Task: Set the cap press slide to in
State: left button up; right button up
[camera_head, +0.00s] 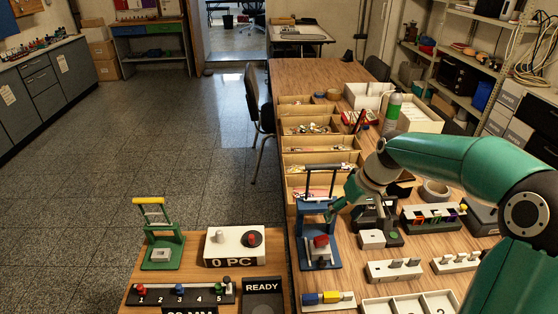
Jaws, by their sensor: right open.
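A blue press (303,231) with a dark top bar stands at the front left of the right-hand table. A red block (321,241) sits low at its front, with pale metal parts below it. A smaller green press (177,243) with a yellow handle stands on the left-hand table. I cannot tell for sure from labels which one is the cap press, nor read its slide position. My right gripper (333,208) is open, at the right side of the blue press's frame; whether it touches is unclear. My left gripper is not in view.
A white box marked 0 PC (234,259), a numbered strip (180,296) and a READY panel (263,287) lie on the left-hand table. Wooden bins (306,146) stand behind the blue press. White racks (393,271) and dark fixtures crowd the area to its right.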

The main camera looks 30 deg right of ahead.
aim_at(320, 255)
jog(key=k, duration=1)
